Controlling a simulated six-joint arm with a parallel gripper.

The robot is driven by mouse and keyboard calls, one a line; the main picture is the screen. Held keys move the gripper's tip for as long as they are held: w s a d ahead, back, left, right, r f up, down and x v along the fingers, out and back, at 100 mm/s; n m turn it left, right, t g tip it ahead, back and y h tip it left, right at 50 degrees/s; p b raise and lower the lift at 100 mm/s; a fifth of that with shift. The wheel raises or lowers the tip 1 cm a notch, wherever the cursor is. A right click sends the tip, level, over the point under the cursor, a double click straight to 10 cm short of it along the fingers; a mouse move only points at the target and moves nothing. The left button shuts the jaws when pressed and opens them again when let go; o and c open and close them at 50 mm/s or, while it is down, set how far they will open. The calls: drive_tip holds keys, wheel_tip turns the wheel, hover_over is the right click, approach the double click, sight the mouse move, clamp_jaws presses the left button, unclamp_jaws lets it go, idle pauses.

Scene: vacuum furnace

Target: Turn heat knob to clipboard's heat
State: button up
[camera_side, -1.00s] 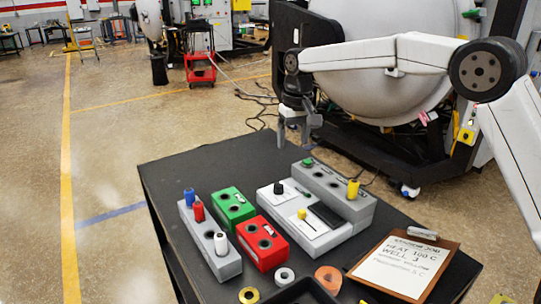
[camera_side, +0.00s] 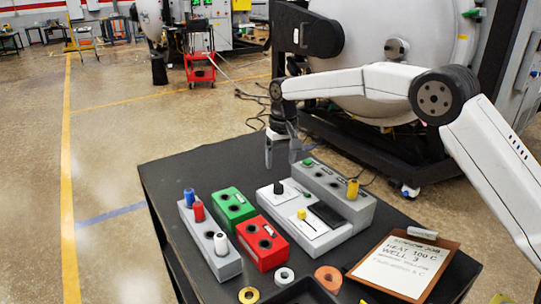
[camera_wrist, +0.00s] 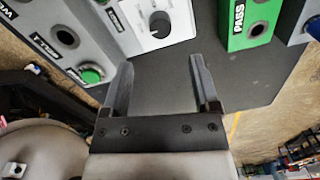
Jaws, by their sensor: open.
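The heat knob is a small black knob (camera_side: 278,187) on the white control panel (camera_side: 322,233) in the side view. In the wrist view the knob (camera_wrist: 160,22) sits on a round dial on the white panel, ahead of my fingers. The clipboard (camera_side: 404,264) lies at the table's front right; its paper reads "HEAT 100 C" and "WELL 3", with smaller lines blurred. My gripper (camera_side: 281,155) points down, above and behind the knob and apart from it. In the wrist view my gripper (camera_wrist: 160,85) is open, with nothing between its fingers.
A green block (camera_side: 232,207), a red block (camera_side: 262,243) and a grey holder with colored cylinders (camera_side: 210,243) stand to the left. Rings lie in front.

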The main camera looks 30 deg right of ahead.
sight(279, 185)
drive_tip(key=shift+f, duration=0.2)
drive_tip(key=shift+a+f, duration=0.2)
drive_tip(key=shift+f, duration=3.55)
clamp_jaws()
